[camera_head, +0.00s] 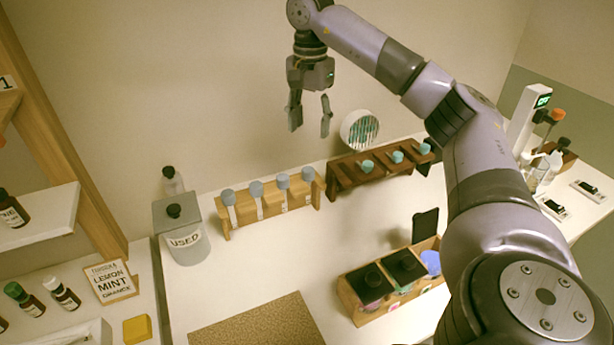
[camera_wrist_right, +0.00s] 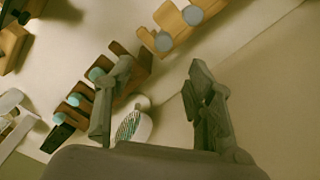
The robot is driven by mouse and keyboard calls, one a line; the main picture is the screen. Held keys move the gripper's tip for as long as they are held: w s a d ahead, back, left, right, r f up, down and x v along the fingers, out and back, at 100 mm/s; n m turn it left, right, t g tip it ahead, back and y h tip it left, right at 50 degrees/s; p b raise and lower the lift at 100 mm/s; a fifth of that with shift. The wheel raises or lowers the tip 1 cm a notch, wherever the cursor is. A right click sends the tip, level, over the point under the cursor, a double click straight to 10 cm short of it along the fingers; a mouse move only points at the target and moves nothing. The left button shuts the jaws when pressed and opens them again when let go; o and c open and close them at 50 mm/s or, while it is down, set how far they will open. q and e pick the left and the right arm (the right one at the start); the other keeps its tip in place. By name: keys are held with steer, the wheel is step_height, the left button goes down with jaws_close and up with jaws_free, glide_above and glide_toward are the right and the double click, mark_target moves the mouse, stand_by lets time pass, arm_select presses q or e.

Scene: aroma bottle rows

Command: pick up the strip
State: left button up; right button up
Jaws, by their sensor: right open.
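A white round holder (camera_head: 342,132) stands at the back by the wall, behind the dark wooden rack. A bundle of thin pale-green and white strips (camera_head: 366,130) shows in its opening; single strips are too small to tell apart. My right gripper (camera_head: 311,117) hangs in the air to the left of the holder, fingers pointing down, open and empty. In the right wrist view my right gripper (camera_wrist_right: 160,72) has its fingers wide apart. My left gripper is out of view.
A dark wooden rack (camera_head: 345,178) and a light wooden rack (camera_head: 247,214) hold blue-grey-capped vials. A grey USED bin (camera_head: 185,245) stands left. A wooden box (camera_head: 355,312) with black lids is in front. The white tabletop (camera_head: 300,255) between them is clear.

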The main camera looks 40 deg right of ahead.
steer(key=p, duration=0.2)
glide_above(308, 169)
steer(key=f, duration=0.6)
steer(key=shift+s+a+f, duration=0.15)
steer(key=shift+s+f, duration=0.05)
steer(key=shift+f, duration=0.05)
steer(key=shift+s+f, duration=0.1)
steer(key=shift+f, duration=0.7)
steer(key=f+p, duration=0.1)
steer(key=f, duration=0.1)
steer(key=f+p, duration=0.1)
steer(key=shift+w+f, duration=0.2)
steer(key=shift+f, duration=0.5)
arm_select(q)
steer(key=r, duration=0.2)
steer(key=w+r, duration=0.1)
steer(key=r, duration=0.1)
arm_select(e)
steer(key=shift+c, duration=0.2)
steer(key=c, duration=1)
